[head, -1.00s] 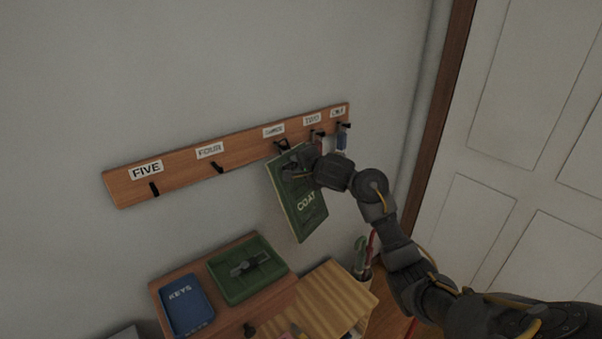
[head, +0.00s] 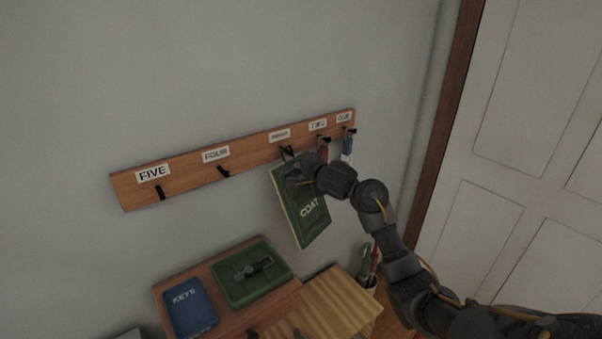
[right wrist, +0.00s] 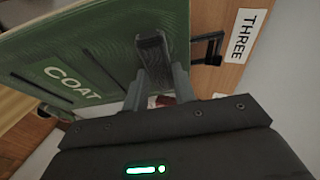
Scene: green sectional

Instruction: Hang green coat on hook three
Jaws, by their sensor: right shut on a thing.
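The green coat (head: 308,218) is a flat green panel with the word COAT on it. It hangs tilted just below hook three (head: 287,152) in the head view. My right gripper (head: 296,183) is shut on the coat near its top. In the right wrist view the fingers (right wrist: 153,50) pinch the edge of the coat (right wrist: 75,60), and hook three (right wrist: 210,48) is beside it, next to the THREE label (right wrist: 243,36). I cannot tell whether the coat touches the hook. My left gripper is not in view.
The wooden rail (head: 190,178) carries several labelled hooks. Small red and blue items (head: 347,147) hang at hooks two and one. Below stand a cabinet with a blue KEYS panel (head: 190,306) and a green tray (head: 250,275), and an umbrella holder (head: 367,275). A white door is at right.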

